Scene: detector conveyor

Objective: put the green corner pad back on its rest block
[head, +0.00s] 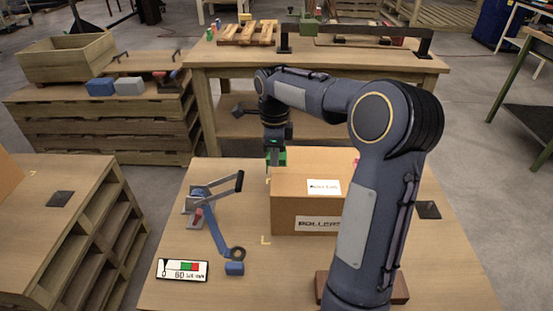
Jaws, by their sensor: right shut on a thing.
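The green corner pad (282,158) is at the back left corner of a cardboard box (290,213) on the near table. My right gripper (273,156) is shut on the pad, fingers pointing down. I cannot tell whether the pad touches the box or is slightly clear of it. A reddish-brown block (400,290) lies at the table's front, partly hidden behind my right arm; it may be the rest block, but I cannot tell. My left gripper is out of view.
A grey toggle clamp (212,193) and a blue tool with a ring (232,256) stand left of the box. A label card (182,269) lies at the front left. A small pink thing (355,162) shows behind the box.

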